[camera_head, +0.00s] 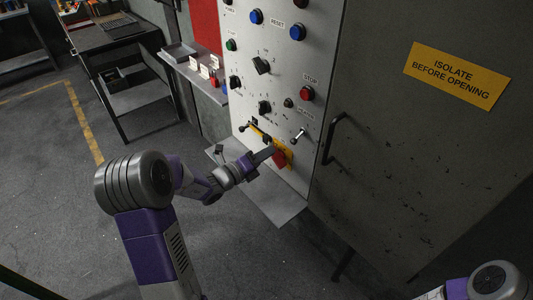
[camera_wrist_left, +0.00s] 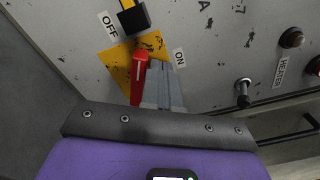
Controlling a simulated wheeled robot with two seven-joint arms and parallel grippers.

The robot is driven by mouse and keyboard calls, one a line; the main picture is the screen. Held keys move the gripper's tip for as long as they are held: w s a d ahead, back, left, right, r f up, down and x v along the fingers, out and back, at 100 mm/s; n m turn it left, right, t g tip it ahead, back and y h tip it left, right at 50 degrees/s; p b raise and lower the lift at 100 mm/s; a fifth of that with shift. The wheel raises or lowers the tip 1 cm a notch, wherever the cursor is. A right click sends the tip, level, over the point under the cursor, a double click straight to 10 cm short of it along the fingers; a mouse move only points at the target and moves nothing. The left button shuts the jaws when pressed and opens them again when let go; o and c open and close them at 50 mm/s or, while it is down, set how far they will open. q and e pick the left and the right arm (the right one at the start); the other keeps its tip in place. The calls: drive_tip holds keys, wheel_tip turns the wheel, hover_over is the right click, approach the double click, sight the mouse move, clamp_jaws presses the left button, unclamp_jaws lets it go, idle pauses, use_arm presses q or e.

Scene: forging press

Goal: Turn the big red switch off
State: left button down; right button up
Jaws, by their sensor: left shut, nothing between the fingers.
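The big red switch (camera_head: 279,158) sits on a yellow plate low on the pale control panel in the head view. In the left wrist view its red handle (camera_wrist_left: 138,76) stands over the worn yellow plate, between an OFF label (camera_wrist_left: 108,25) at upper left and an ON label (camera_wrist_left: 179,58) at right. My left gripper (camera_head: 265,154) is shut and empty at the switch. In the wrist view its closed fingers (camera_wrist_left: 163,85) lie just right of the handle, on the ON side; I cannot tell whether they touch it. My right gripper is out of view.
The panel carries several buttons and knobs, including a red STOP button (camera_head: 306,93). A small toggle lever (camera_head: 299,136) is right of the switch. A grey cabinet door with a black handle (camera_head: 333,138) stands to the right. A metal ledge (camera_head: 272,208) juts out below.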

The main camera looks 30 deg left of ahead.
use_arm(q)
drive_tip(key=shift+w+a+f, duration=0.1)
drive_tip(key=shift+a+f, duration=0.1)
drive_tip(key=shift+f, duration=0.15)
drive_tip(key=shift+a+f, duration=0.1)
drive_tip(key=shift+f, duration=0.25)
idle(0.6)
drive_tip(key=p+v, duration=0.1)
drive_tip(key=v, duration=0.7)
drive_tip(key=shift+a+r+p, duration=0.25)
drive_tip(key=shift+r+p, duration=0.05)
drive_tip(key=shift+r, duration=0.05)
idle(0.3)
idle(0.4)
